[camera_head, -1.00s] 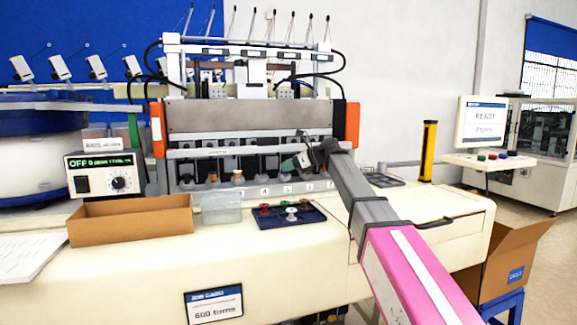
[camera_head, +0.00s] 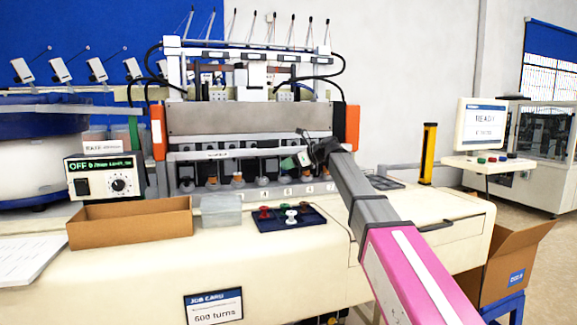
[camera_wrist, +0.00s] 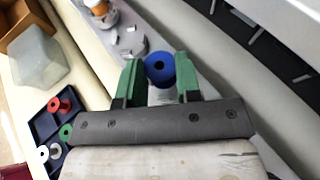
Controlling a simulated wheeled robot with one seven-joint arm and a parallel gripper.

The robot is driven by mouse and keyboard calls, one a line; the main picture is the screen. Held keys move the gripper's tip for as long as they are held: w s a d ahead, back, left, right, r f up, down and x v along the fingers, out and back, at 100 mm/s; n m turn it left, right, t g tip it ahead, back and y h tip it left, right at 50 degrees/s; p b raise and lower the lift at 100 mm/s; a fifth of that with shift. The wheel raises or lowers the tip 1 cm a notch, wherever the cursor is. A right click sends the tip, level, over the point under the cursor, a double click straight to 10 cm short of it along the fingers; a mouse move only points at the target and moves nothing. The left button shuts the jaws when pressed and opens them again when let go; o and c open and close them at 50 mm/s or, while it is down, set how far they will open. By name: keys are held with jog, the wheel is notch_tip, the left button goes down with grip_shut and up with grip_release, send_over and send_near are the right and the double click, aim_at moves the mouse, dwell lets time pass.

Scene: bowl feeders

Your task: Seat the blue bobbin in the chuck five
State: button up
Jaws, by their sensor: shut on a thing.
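The blue bobbin (camera_wrist: 160,69) sits between the green fingers of my gripper (camera_wrist: 160,76) in the wrist view, its round top with the dark centre hole facing the camera. My gripper is shut on it. In the head view my gripper (camera_head: 303,159) is over the right part of the row of chucks under the winding machine. Numbered labels (camera_head: 287,191) run along the front of that row, too small to read surely. A grey chuck (camera_wrist: 132,46) stands left of the gripper in the wrist view. I cannot tell which chuck lies under the bobbin, or whether they touch.
A dark blue tray (camera_head: 277,223) holds red, green and white bobbins. A clear bin (camera_head: 221,212) and an open cardboard box (camera_head: 105,230) stand left of it. An orange-copper bobbin (camera_wrist: 98,7) sits on another chuck. The machine's grey panel (camera_head: 250,115) is close behind the gripper.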

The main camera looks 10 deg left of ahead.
jog(key=shift+f, duration=0.8)
dwell(0.7)
jog(key=o, duration=0.6)
jog(key=shift+v, duration=5.5)
jog(key=shift+w, duration=0.1)
